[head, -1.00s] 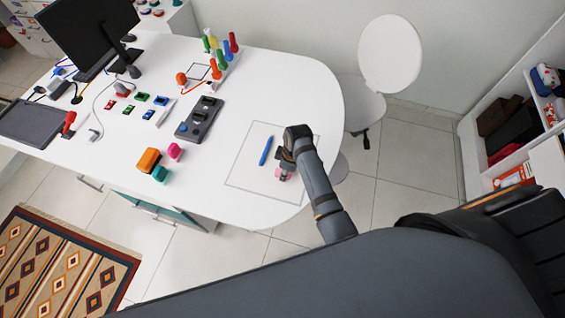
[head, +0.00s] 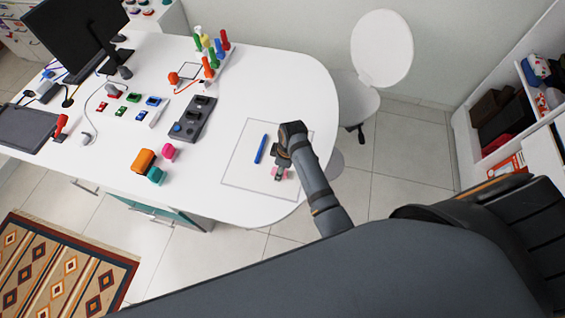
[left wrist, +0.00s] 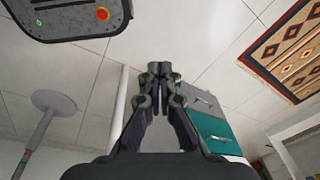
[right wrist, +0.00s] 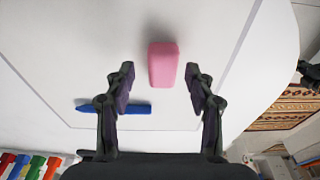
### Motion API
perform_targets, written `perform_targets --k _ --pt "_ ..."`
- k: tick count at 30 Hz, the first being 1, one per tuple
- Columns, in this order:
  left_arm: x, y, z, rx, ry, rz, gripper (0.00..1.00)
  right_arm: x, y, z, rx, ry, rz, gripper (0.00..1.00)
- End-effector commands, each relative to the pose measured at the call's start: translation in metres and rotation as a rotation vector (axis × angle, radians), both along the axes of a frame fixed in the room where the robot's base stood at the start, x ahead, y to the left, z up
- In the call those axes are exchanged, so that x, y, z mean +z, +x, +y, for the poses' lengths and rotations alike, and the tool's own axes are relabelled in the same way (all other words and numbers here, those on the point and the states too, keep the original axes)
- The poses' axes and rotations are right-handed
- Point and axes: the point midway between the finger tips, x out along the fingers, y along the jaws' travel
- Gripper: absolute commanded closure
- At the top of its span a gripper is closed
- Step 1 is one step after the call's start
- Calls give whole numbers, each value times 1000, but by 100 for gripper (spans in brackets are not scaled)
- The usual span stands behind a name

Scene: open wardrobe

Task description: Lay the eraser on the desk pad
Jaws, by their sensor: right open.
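The eraser is a pink rounded block (right wrist: 163,65) in the right wrist view. It lies inside the thin grey outline of the desk pad (right wrist: 225,75), just beyond my right gripper's fingertips. My right gripper (right wrist: 160,85) is open, its two fingers spread and apart from the eraser. In the head view my right gripper (head: 279,168) is low over the pad (head: 240,172), and only a bit of the pink eraser (head: 275,172) shows beneath it. My left gripper (left wrist: 158,70) is shut and empty, and shows only in the left wrist view.
A blue pen (head: 261,149) lies on the pad, left of my right gripper. Further left on the desk are a grey control box (head: 193,119), and orange (head: 143,160), pink (head: 168,152) and teal (head: 156,176) blocks. The white desk's rounded edge is close to the pad.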

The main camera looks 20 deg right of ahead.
Motion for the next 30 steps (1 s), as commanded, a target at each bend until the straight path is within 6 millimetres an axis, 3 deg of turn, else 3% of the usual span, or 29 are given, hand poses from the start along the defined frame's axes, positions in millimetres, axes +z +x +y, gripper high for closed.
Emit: perform_targets --k 9,15,20,30 --pt "-23 -14 0 1 0 23 100 70 -6 -9 -1 1 -6 45" --pt "-30 -16 0 1 0 25 100 105 -9 -14 0 0 -4 45" --pt "-31 -16 0 1 0 25 100 115 -10 -15 0 0 -1 45" --pt "-30 -16 0 1 0 24 100 116 -10 -15 0 0 0 45"
